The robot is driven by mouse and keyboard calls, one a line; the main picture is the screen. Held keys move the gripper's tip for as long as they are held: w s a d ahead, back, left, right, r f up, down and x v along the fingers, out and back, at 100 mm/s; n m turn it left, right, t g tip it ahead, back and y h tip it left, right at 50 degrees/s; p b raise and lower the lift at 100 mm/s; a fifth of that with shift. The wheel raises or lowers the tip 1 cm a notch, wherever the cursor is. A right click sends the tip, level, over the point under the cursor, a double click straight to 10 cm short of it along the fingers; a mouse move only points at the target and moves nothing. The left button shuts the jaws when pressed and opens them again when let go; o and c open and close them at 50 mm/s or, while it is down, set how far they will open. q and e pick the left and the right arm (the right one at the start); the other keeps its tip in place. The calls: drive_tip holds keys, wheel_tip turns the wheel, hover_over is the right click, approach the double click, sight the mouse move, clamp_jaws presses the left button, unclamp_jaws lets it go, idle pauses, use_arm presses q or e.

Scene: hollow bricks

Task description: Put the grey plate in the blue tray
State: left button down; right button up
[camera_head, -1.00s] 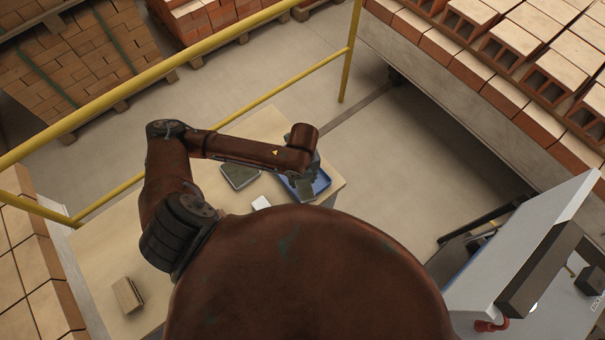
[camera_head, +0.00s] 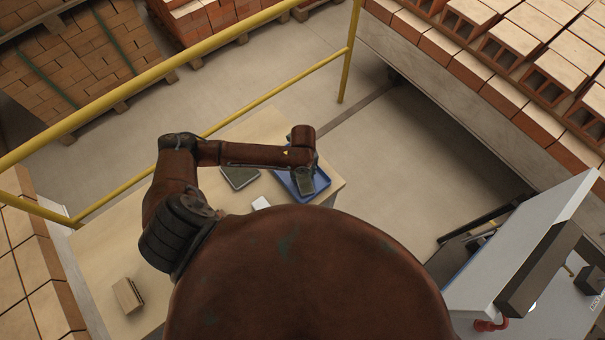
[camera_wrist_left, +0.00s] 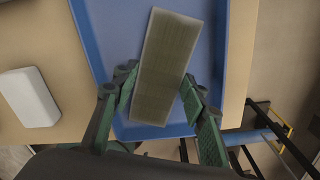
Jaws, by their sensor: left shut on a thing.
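The grey plate (camera_wrist_left: 168,62) is a thin, long slab with a greenish tint in the left wrist view. It lies over the floor of the blue tray (camera_wrist_left: 213,25), slightly tilted in the picture; I cannot tell whether it touches the tray floor. In the head view the plate (camera_head: 306,185) shows below my left wrist, inside the outline of the blue tray (camera_head: 322,181). My left gripper (camera_wrist_left: 160,92) has its fingers on both sides of the plate's near end and is shut on it. My right gripper is not in view.
A white block (camera_head: 261,203) and a dark, flat piece (camera_head: 240,177) lie on the wooden table (camera_head: 262,125) left of the tray. A tan brick (camera_head: 128,295) is at the table's near left. A yellow rail (camera_head: 260,95) runs behind the table.

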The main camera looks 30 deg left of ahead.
sight(303, 177)
use_arm(q)
drive_tip(key=c, duration=1.6)
unclamp_jaws()
drive_tip(key=shift+f, duration=0.1)
drive_tip(key=o, duration=0.4)
wheel_tip(303, 177, up, 12)
drive_tip(key=shift+r, duration=0.15)
drive_tip(key=shift+s, duration=0.1)
